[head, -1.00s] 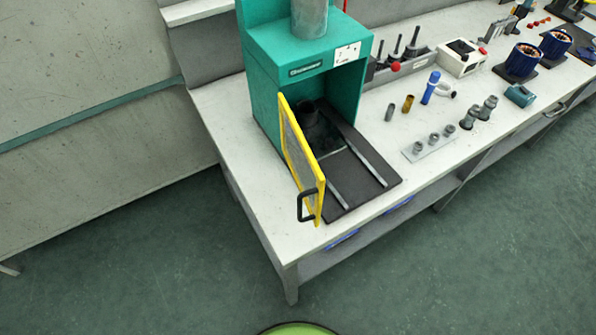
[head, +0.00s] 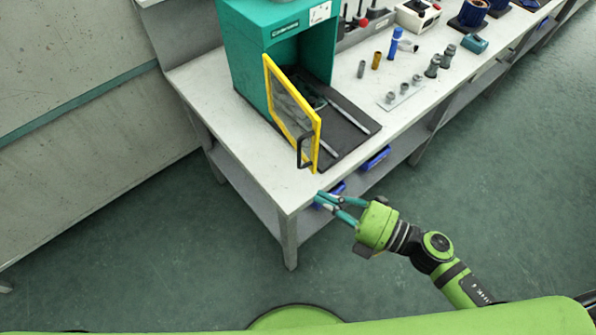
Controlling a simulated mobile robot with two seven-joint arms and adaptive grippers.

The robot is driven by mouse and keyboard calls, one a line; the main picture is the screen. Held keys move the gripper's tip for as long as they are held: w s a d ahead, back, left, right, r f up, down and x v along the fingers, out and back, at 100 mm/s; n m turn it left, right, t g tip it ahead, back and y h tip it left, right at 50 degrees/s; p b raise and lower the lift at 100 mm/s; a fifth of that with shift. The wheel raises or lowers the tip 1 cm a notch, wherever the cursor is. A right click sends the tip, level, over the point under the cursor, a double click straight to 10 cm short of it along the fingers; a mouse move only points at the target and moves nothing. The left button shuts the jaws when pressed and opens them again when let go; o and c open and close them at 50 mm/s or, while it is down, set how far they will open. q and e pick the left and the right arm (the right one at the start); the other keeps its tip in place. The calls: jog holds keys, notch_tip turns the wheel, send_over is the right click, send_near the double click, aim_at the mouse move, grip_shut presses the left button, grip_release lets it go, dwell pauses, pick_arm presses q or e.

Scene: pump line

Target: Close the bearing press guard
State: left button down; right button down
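The bearing press (head: 252,62) is a teal housing at the near end of the workbench. Its guard (head: 293,118), a yellow-framed clear panel, stands swung open at the left of the press mouth, reaching toward the bench's front edge. A black handle (head: 301,151) sits near the panel's free end. My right gripper (head: 319,199) is in front of the bench edge, below the handle in the picture and apart from it. My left gripper is not in view.
A dark base plate with rails (head: 350,141) extends from the press. A small rack (head: 401,96), a blue bottle (head: 394,45) and several fittings stand to the right. Blue bins (head: 376,158) sit on the lower shelf. Floor in front is clear.

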jog(key=w+a+p, duration=0.4)
jog(key=w, duration=0.4)
jog(key=shift+a+p, duration=0.3)
jog(key=shift+a, duration=0.1)
jog(key=shift+w, duration=0.1)
